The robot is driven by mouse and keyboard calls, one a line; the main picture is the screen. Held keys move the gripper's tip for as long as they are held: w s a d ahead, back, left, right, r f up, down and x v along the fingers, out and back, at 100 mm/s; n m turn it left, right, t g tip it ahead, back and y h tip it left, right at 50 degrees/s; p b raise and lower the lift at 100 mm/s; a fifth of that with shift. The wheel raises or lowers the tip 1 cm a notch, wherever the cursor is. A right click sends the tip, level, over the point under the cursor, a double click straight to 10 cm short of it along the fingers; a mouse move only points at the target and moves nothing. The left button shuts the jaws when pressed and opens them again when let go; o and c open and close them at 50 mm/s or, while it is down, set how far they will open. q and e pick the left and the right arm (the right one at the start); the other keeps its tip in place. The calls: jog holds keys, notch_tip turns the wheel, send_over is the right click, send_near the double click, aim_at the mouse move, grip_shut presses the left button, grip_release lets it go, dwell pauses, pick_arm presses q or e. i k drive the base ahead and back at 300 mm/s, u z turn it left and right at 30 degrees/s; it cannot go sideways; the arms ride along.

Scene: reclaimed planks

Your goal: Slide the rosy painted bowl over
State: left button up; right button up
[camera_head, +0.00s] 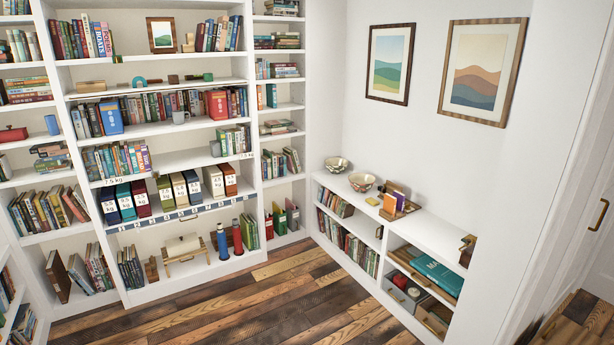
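Two small patterned bowls stand upright on the white top of the low bookcase (440,236) along the right wall. The nearer bowl (361,182) shows reddish and pale patches and looks like the rosy painted one. The other bowl (336,164) sits just behind it to the left, more greenish and cream, with a small gap between them. The patterns are too small to read clearly. Neither of my grippers shows in the head view.
A wooden holder with books (396,201) stands right of the nearer bowl, with a small orange block (372,201) in front. Bare top lies further right, up to a brown object (467,243). Tall bookshelves fill the left. The plank floor (250,312) is clear.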

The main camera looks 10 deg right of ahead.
aim_at(359, 182)
jog(key=u, duration=0.05)
jog(key=i, duration=1.8)
jog(key=z, duration=0.1)
jog(key=i, duration=2.2)
jog(key=z, duration=0.75)
jog(key=i, duration=1.8)
jog(key=z, duration=0.3)
